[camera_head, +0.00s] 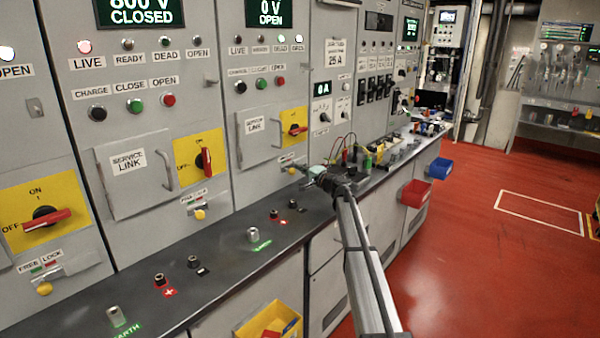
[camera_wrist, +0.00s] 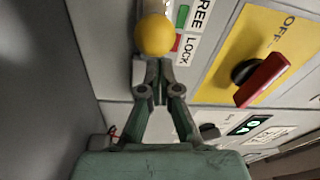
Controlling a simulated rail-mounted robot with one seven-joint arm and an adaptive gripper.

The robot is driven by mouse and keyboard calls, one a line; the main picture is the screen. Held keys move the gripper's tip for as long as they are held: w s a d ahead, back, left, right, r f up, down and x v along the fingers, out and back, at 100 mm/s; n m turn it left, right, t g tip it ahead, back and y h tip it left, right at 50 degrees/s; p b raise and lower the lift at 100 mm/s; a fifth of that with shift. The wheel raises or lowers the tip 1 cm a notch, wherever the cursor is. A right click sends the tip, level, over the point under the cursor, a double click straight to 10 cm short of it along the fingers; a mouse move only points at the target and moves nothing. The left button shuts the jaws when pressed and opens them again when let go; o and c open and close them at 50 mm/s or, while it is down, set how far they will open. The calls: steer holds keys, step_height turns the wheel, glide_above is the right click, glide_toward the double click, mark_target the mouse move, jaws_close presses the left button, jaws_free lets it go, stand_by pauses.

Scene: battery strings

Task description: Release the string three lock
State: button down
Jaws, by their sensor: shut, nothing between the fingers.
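The lock in front of my gripper is a small unit with a round yellow knob (camera_wrist: 155,35) and a FREE/LOCK label (camera_wrist: 187,32), with a green mark at FREE and a red one at LOCK. It sits below the third yellow switch panel (camera_head: 294,122) from the left in the head view. My gripper (camera_wrist: 155,68) is shut and empty, with its fingertips right at the knob's near edge; I cannot tell if they touch. In the head view my gripper (camera_head: 302,169) hides most of this lock. The red rotary handle (camera_wrist: 263,80) is beside it in the wrist view.
Other yellow lock knobs (camera_head: 199,214) sit under the cabinets to the left. A dark ledge (camera_head: 215,255) with terminals runs below. Red (camera_head: 416,193) and blue (camera_head: 440,168) bins hang at its front. The red floor to the right is clear.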

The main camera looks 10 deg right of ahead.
steer(key=shift+w+d+b, duration=0.3)
steer(key=shift+w+d, duration=0.3)
steer(key=shift+w, duration=0.25)
steer(key=b+v, duration=0.1)
steer(key=v, duration=0.8)
steer(key=shift+s+d+r, duration=0.1)
steer(key=shift+s+d, duration=0.1)
steer(key=shift+s, duration=0.05)
steer(key=shift+s+d, duration=0.25)
